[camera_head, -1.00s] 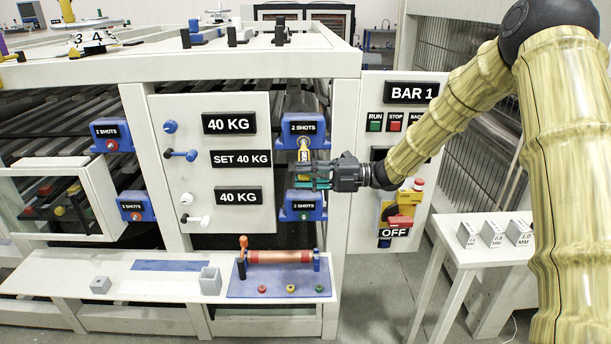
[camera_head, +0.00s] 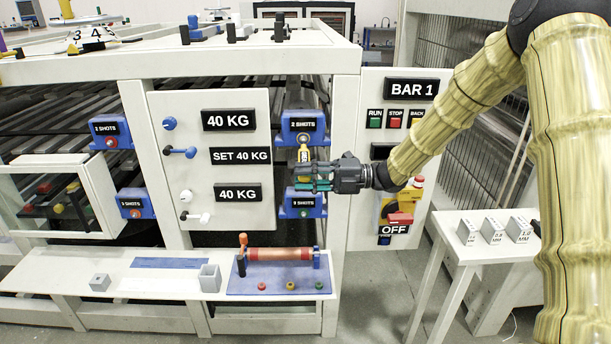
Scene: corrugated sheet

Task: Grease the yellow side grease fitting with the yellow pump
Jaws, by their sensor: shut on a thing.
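My gripper (camera_head: 308,176) has dark grey and teal fingers. It is shut on the yellow pump (camera_head: 304,153), in front of the right-hand side of the machine. The pump's top is at the lower edge of the upper right blue block (camera_head: 302,126), which carries a "SHOTS" label. The yellow fitting does not show there; the pump covers that spot, and I cannot tell whether they touch. The lower right blue block (camera_head: 302,203) is just below the fingers.
The white panel with weight signs (camera_head: 212,180) stands left of my gripper. The "BAR 1" control panel (camera_head: 405,100) is at right, behind my arm. Below is a shelf with a blue base (camera_head: 280,285) and an orange roller (camera_head: 280,253). Other blue blocks (camera_head: 110,132) are at left.

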